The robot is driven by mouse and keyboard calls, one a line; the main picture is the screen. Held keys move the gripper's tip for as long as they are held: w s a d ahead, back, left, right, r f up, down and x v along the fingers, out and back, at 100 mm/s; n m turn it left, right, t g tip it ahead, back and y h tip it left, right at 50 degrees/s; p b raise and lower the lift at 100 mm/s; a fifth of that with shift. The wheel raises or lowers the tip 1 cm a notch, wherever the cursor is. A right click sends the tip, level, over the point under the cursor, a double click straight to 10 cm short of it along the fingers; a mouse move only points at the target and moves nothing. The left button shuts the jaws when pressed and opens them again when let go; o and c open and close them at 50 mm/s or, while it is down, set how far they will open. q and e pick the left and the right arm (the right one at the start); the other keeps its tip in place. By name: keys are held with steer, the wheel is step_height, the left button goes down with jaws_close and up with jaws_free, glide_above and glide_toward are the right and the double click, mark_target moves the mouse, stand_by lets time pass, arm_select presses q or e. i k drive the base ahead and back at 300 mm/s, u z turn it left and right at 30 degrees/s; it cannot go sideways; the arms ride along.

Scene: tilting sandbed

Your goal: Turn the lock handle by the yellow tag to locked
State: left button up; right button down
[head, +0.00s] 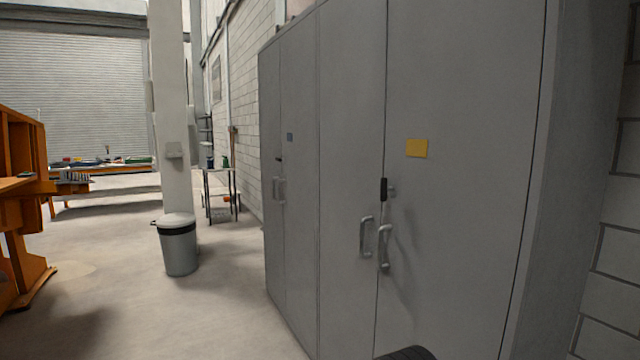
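A yellow tag (416,148) is on the right door of the near grey cabinet (455,85). The doors look shut. A dark rounded shape shows at the bottom edge below the handles; I cannot tell what it is. Neither gripper is clearly in view.
A grey bin (178,245) stands by a white pillar (172,100). An orange structure (22,200) is at the far left. The floor (215,315) before the cabinets is clear.

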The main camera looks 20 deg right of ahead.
mark_target(383, 189)
steer(key=u, duration=0.05)
steer(key=i, duration=0.85)
steer(key=z, duration=0.9)
steer(key=i, duration=0.75)
steer(key=z, duration=0.8)
